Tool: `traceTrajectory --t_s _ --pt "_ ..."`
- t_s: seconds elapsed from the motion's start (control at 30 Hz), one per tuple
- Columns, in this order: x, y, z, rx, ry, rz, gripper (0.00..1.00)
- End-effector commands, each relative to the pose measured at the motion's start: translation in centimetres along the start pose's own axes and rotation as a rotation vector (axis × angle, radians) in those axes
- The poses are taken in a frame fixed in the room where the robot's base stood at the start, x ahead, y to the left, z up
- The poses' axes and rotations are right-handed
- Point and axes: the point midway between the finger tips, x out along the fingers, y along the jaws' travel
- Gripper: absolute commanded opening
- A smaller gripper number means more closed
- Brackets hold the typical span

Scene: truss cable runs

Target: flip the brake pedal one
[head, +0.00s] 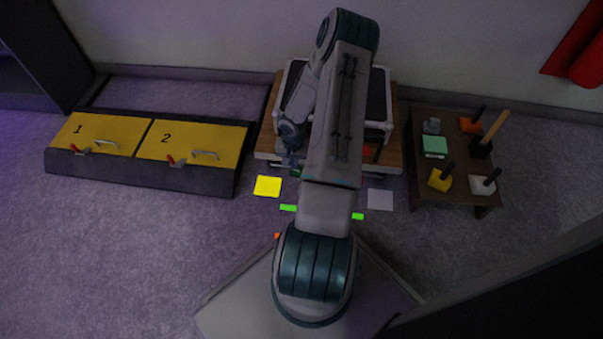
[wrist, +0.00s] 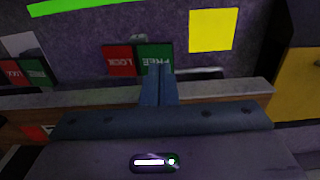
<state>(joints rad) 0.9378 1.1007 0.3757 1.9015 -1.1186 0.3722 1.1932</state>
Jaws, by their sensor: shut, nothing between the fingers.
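My gripper (wrist: 158,85) is shut and empty in the wrist view. Its blue-grey fingers overlap the lower part of a green FREE label (wrist: 154,57), which appears upside down beside a red LOCK label (wrist: 119,60). A thin grey bar (wrist: 205,72), possibly a pedal, shows beside the fingers; I cannot tell whether they touch it. A second red-and-green label pair (wrist: 20,72) is at the left edge. In the head view my arm covers much of the cart with a wooden deck (head: 264,146), and the gripper is by its front left edge. The pedal's position is unclear.
A yellow floor square (head: 267,186) lies in front of the cart, with a grey square (head: 380,199) to the right. Yellow-lidded boxes (head: 200,142) stand left. A low dark table (head: 455,120) with several blocks stands right. Open carpet lies front left.

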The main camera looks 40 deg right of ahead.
Motion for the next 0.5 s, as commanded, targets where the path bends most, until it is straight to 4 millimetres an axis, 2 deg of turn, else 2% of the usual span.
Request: traceTrajectory --t_s 0.5 --pt "0.54 -0.01 0.00 -0.001 0.000 0.000 0.00"
